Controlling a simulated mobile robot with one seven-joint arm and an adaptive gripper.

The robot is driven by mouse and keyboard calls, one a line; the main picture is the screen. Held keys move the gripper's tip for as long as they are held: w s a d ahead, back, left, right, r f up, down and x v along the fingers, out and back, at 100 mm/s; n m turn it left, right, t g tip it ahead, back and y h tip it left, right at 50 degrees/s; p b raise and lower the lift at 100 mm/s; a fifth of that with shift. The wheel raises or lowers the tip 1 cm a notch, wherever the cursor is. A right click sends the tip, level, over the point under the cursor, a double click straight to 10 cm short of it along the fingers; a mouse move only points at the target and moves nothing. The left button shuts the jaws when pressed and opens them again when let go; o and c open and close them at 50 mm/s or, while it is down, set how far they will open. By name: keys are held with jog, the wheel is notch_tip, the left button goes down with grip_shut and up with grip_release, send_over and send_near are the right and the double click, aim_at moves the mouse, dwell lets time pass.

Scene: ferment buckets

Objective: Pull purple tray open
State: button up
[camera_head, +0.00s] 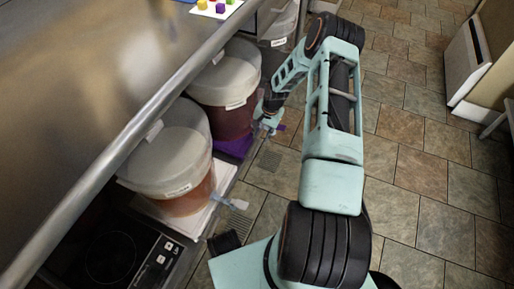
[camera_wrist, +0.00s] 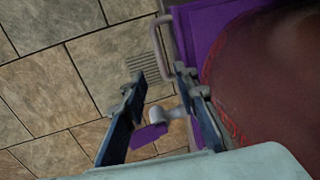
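The purple tray (camera_head: 236,146) lies under the farther bucket on the shelf below the steel counter. In the wrist view the purple tray (camera_wrist: 205,28) fills the upper right, with a grey bar handle (camera_wrist: 163,48) on its outer edge. My gripper (camera_head: 267,122) is beside the bucket's front. In the wrist view my gripper (camera_wrist: 157,80) is open, its two dark fingers apart. The handle shows just beyond the fingertips, nearer the right finger; contact cannot be told. A pale spigot with a purple lever (camera_wrist: 149,136) shows between the fingers, nearer the camera's base.
The farther bucket (camera_head: 226,88) holds dark red liquid. A nearer bucket (camera_head: 180,160) of amber liquid stands on a white tray (camera_head: 191,222) with its own handle. A black hot plate (camera_head: 110,255) is at the lower left. The steel counter (camera_head: 90,90) overhangs. Tiled floor (camera_head: 420,150) is open to the right.

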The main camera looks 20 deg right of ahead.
aim_at(257, 149)
jog(key=f+b, duration=0.1)
jog(key=f, duration=0.2)
jog(key=f+b, duration=0.1)
jog(key=f, duration=0.2)
jog(key=w+a+f+b, duration=0.1)
jog(key=f, duration=0.2)
jog(key=shift+w+a+f, duration=0.1)
jog(key=shift+f, duration=0.15)
grip_shut()
